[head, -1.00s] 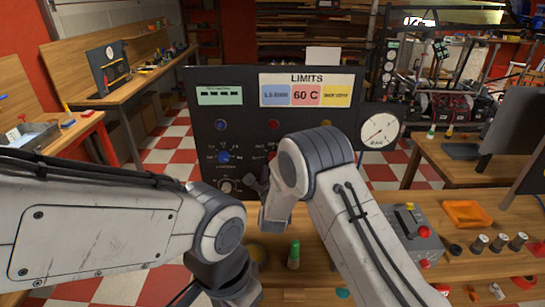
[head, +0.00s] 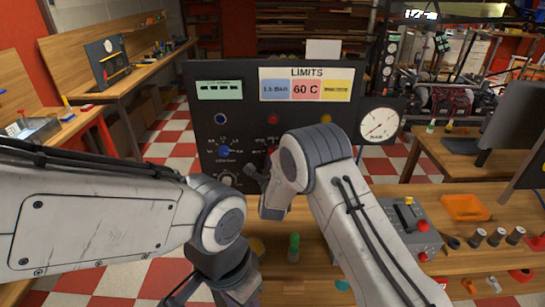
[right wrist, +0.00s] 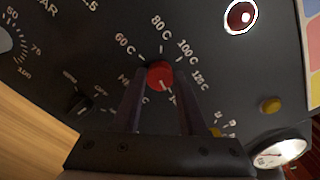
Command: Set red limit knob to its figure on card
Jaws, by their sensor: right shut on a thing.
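The LIMITS card (head: 306,88) on the dark panel has a red field reading 60 C. In the right wrist view the red knob (right wrist: 159,75) sits between the fingers of my right gripper (right wrist: 160,88), which is shut on it. A white mark shows on the knob's lower right side, away from the 60 C label (right wrist: 125,43) at its upper left. The 80 C, 100 C and 120 C labels run round to the right.
A blue knob (head: 225,150) is left of my right gripper on the panel. A round gauge (head: 379,124) is at the panel's right. A green-topped item (head: 294,245) stands on the bench between my arms. A grey box (head: 411,225) and orange tray (head: 466,207) are right.

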